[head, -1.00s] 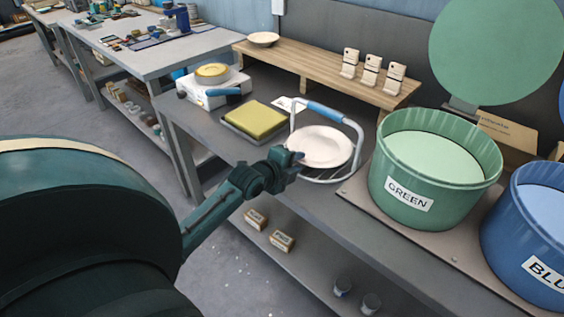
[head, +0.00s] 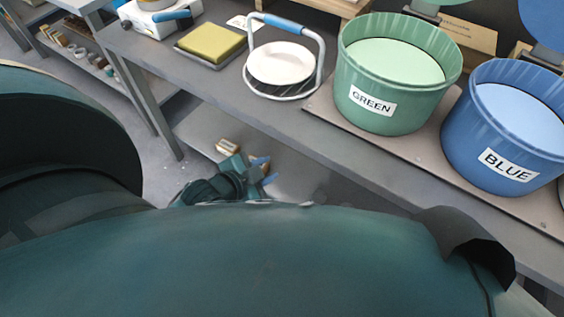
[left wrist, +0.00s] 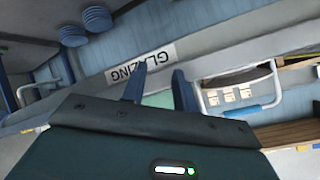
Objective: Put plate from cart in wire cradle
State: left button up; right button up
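The pale round plate (head: 280,63) lies within the wire cradle (head: 318,62) on the grey bench, under its blue-handled hoop. Whether it is fully seated is hard to tell. My left gripper (head: 266,172) is below and in front of the bench edge in the head view, apart from plate and cradle. Its blue fingers stand apart with nothing between them in the left wrist view (left wrist: 158,85). A white hoop with a blue handle, likely the cradle's (left wrist: 255,109), shows right of the fingers there. My right gripper is not in view.
A green tub (head: 390,100) and a blue tub (head: 505,150) stand right of the cradle. A yellow sponge-like block (head: 211,42) on a tray lies to its left. The bench has a lower shelf with a small box (head: 227,147). A GLAZING sign (left wrist: 140,65) shows upside down.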

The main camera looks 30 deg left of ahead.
pick_arm(q)
jog(key=s+d+f+n+h, duration=0.1)
jog(key=s+d+f+n, duration=0.2)
jog(key=d, duration=0.6)
jog(key=s+n, duration=0.2)
jog(key=shift+s+n+g, duration=0.3)
jog(key=shift+n+g, duration=0.1)
jog(key=shift+a+f, duration=0.1)
